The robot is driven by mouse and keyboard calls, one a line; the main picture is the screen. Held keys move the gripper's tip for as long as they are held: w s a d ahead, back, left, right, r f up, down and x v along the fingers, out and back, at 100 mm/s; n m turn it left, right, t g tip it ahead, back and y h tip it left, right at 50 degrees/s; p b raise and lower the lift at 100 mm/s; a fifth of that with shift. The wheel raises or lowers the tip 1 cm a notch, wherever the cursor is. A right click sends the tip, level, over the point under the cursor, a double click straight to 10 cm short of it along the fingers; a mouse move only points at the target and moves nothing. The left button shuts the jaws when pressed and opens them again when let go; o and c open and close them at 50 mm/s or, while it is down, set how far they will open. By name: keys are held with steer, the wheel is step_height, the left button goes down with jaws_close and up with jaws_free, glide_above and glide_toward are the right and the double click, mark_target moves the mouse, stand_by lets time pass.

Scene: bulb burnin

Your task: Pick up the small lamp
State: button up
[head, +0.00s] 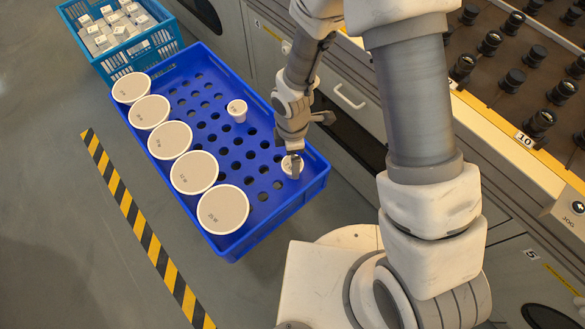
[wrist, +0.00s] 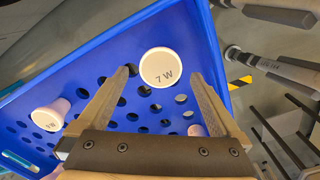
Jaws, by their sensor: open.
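A small white lamp with a round face marked 7 W (wrist: 162,67) stands in the blue crate, between my fingertips in the wrist view. My gripper (wrist: 160,76) is open, one finger to each side of it, and I see no contact. In the head view my gripper (head: 295,162) is low over the crate's near right end, partly covering a small lamp (head: 287,167). Another small white lamp (head: 237,107) stands farther back in the crate. In the wrist view a small lamp (wrist: 50,115) is at the left, and a pale piece (wrist: 195,130) is partly hidden behind the right finger.
The blue crate (head: 222,252) has a floor with many holes. Several large white round lamps (head: 193,172) line its left side. A turquoise crate (head: 100,65) with white boxes stands behind it. A cabinet with a handle (head: 350,97) borders the right. A striped floor line (head: 137,215) runs left.

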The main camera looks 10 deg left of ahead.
mark_target(286, 163)
step_height(286, 163, down, 5)
steer(key=shift+b, duration=1.1)
steer(key=shift+c, duration=0.2)
steer(key=shift+r, duration=0.1)
steer(key=c, duration=1.3)
